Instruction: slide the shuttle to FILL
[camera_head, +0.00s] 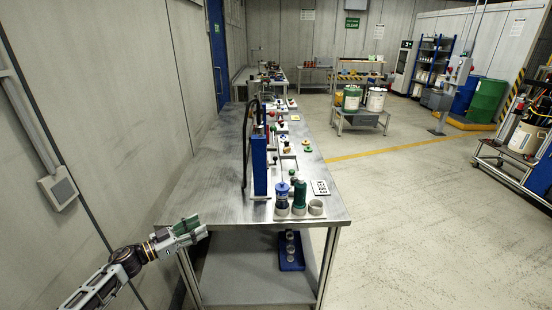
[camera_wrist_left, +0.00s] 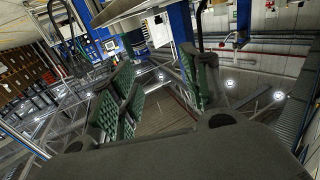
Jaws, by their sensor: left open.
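My left gripper (camera_head: 190,231) has green-padded fingers and is beside the near left corner of the steel workbench (camera_head: 205,205), below its top. In the left wrist view the two fingers (camera_wrist_left: 160,85) stand apart with nothing between them. I cannot make out the shuttle or a FILL mark in either view. A post with a grey box (camera_head: 460,70) stands far off at the right, by a blue drum (camera_head: 465,95) and a green drum (camera_head: 488,101). Their fine parts are too small to tell. My right gripper is not in view.
The bench carries a blue upright (camera_head: 259,165), blue and green bottles (camera_head: 300,193) and several small parts. A low table (camera_head: 360,118) with two pails stands farther back. A rack (camera_head: 520,150) is at the right. Open floor (camera_head: 410,230) lies right of the bench.

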